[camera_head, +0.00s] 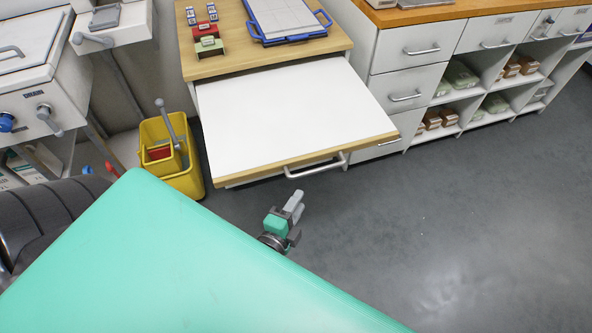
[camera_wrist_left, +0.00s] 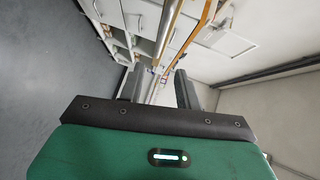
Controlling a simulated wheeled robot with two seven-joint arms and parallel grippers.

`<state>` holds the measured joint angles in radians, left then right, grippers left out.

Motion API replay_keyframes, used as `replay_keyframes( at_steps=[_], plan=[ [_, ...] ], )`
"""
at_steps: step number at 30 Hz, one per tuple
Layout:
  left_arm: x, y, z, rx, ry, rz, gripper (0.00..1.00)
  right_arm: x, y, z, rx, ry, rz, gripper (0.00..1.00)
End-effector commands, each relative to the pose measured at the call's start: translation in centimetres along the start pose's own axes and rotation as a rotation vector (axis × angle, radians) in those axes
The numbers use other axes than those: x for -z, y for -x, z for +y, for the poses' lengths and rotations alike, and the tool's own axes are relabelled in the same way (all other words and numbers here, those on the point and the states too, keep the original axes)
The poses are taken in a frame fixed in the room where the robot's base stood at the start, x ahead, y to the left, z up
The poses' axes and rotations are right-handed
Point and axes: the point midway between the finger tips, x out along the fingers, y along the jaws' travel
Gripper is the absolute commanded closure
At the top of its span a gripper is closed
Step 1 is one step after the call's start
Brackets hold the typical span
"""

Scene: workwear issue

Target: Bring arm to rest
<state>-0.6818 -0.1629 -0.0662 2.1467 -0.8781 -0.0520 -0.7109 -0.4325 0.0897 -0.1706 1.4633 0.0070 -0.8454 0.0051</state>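My left gripper (camera_head: 295,208) is in the middle of the head view, over the grey floor, in front of the pulled-out white drawer. Its fingers stand apart with nothing between them. In the left wrist view the two dark fingers (camera_wrist_left: 160,88) also stand apart, with a clear gap through which the furniture behind shows. The gripper touches nothing that I can see. A large green surface covers the lower left of the head view and hides most of the left arm. My right gripper is not in view.
The white drawer (camera_head: 290,115) with a wooden front edge and metal handle (camera_head: 316,167) juts out ahead. A yellow bucket (camera_head: 184,181) stands left of it. White drawers and shelves (camera_head: 404,95) stand at the right. The grey floor (camera_head: 480,210) at the right is clear.

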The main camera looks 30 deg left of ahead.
Motion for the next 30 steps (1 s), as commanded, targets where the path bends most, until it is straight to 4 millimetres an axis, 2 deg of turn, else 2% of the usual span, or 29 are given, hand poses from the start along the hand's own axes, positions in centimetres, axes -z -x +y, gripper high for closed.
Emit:
replay_keyframes(
  at_steps=[12, 14, 16, 17, 20, 23, 24, 26, 30],
  plan=[
    [0.0, -0.1, 0.2, -0.005, 0.004, 0.001, 0.66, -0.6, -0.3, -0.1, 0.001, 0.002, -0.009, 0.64],
    [0.1, -0.2, 0.9, -0.020, 0.019, 0.003, 0.66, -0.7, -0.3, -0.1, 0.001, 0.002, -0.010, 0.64],
    [0.4, -0.4, 2.7, -0.060, 0.057, 0.009, 0.66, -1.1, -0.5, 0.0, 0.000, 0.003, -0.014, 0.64],
    [0.5, -0.5, 3.8, -0.084, 0.081, 0.011, 0.66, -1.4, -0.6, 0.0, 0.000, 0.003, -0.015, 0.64],
    [1.0, -0.6, 8.8, -0.193, 0.186, 0.012, 0.66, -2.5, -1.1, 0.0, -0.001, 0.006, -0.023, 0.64],
    [1.1, -0.1, 14.7, -0.324, 0.307, -0.007, 0.66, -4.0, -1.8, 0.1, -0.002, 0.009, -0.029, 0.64],
    [1.1, 0.3, 17.0, -0.376, 0.353, -0.021, 0.66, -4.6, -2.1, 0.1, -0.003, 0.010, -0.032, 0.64],
    [0.9, 1.1, 20.3, -0.453, 0.421, -0.047, 0.66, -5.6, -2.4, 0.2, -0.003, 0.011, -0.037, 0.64],
    [-0.4, 3.9, 27.6, -0.627, 0.566, -0.143, 0.66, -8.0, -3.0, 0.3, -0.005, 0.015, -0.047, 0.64]
  ],
)
